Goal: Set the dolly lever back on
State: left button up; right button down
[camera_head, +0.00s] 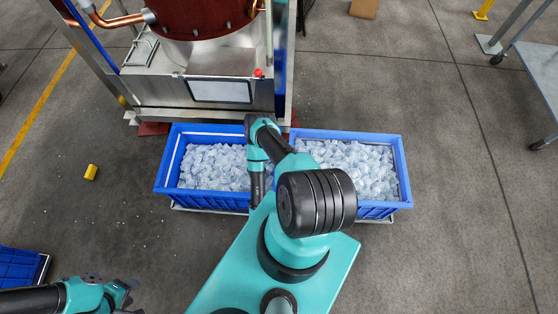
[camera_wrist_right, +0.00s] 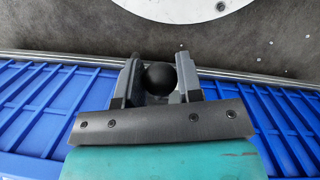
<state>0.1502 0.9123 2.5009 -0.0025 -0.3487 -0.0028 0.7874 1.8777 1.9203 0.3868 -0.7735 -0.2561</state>
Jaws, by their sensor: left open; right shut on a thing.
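Two blue crates full of ice tubes, the left one (camera_head: 172,160) and the right one (camera_head: 404,172), stand side by side on the floor. A thin dolly frame (camera_head: 195,208) shows under the left crate's front edge. In the right wrist view, my right gripper (camera_wrist_right: 158,82) is shut on the lever's black ball knob (camera_wrist_right: 158,76), beside a metal rail (camera_wrist_right: 60,57) and a blue ribbed crate wall (camera_wrist_right: 40,100). The lever's shaft is hidden. In the head view my right arm covers that gripper. My left gripper (camera_head: 128,293) is open and empty at the lower left.
A metal machine (camera_head: 205,65) with a copper-coloured drum (camera_head: 200,15) stands behind the crates. Another blue crate (camera_head: 20,266) is at lower left. A cart (camera_head: 540,65) stands at right.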

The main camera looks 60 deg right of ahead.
jog(key=shift+w+d+r+y, duration=0.25)
jog(key=shift+d+r+y, duration=0.1)
jog(key=shift+r+y, duration=0.05)
jog(key=shift+w+d+r, duration=0.15)
jog(key=shift+d+r, duration=0.2)
jog(key=shift+r, duration=0.05)
jog(key=shift+d, duration=0.1)
jog(key=c, duration=0.8)
grip_release()
jog(key=shift+r, duration=0.15)
jog(key=v, duration=1.7)
jog(key=shift+w, duration=0.25)
